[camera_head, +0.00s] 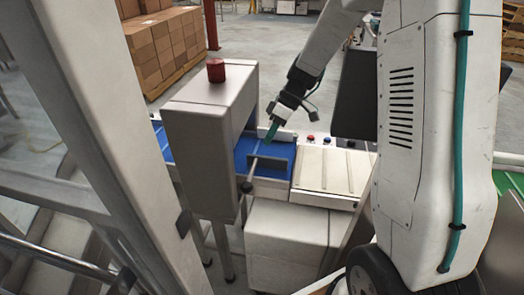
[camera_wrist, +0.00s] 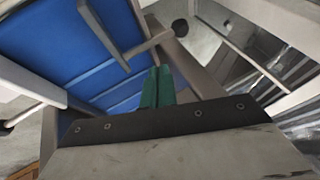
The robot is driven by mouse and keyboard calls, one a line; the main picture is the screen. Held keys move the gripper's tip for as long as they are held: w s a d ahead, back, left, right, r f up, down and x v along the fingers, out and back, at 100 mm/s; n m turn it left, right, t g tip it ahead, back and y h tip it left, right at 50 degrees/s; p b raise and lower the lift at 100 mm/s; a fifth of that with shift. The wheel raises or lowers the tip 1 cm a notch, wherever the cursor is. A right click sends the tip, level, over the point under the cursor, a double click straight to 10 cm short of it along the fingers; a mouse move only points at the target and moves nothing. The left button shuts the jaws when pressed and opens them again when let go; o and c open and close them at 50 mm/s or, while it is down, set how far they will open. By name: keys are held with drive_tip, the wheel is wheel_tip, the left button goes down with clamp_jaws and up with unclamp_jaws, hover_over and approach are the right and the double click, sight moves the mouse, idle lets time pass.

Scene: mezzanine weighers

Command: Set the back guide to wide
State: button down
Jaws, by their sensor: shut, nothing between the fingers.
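My gripper (camera_head: 271,133) has green fingers, pressed together with nothing between them, and points down over the far part of a blue conveyor belt (camera_head: 277,151). In the wrist view the shut fingers (camera_wrist: 157,88) are beside a grey guide bar (camera_wrist: 103,35) with a rod (camera_wrist: 150,43) ending in a dark round knob (camera_wrist: 180,28). In the head view a rod and dark knob (camera_head: 247,187) stick out over the belt's near edge, with a dark guide plate (camera_head: 254,161) by the rod. I cannot tell whether this is the back guide, or whether the fingers touch it.
Stacked cartons (camera_head: 160,45) stand far off. A grey post and railing are close at left.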

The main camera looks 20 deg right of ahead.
approach(247, 181)
drive_tip(key=w+f, duration=0.2)
drive_tip(key=f, duration=0.1)
drive_tip(key=w+f, duration=0.1)
drive_tip(key=shift+a+f, duration=0.1)
drive_tip(key=shift+f, duration=0.2)
drive_tip(key=shift+s+a+f, duration=0.35)
drive_tip(key=shift+s+a, duration=0.25)
drive_tip(key=shift+s, duration=0.05)
drive_tip(key=shift+s+a+f, duration=0.4)
drive_tip(key=shift+s+a, duration=0.2)
drive_tip(key=shift+a, duration=0.05)
drive_tip(key=shift+a, duration=0.1)
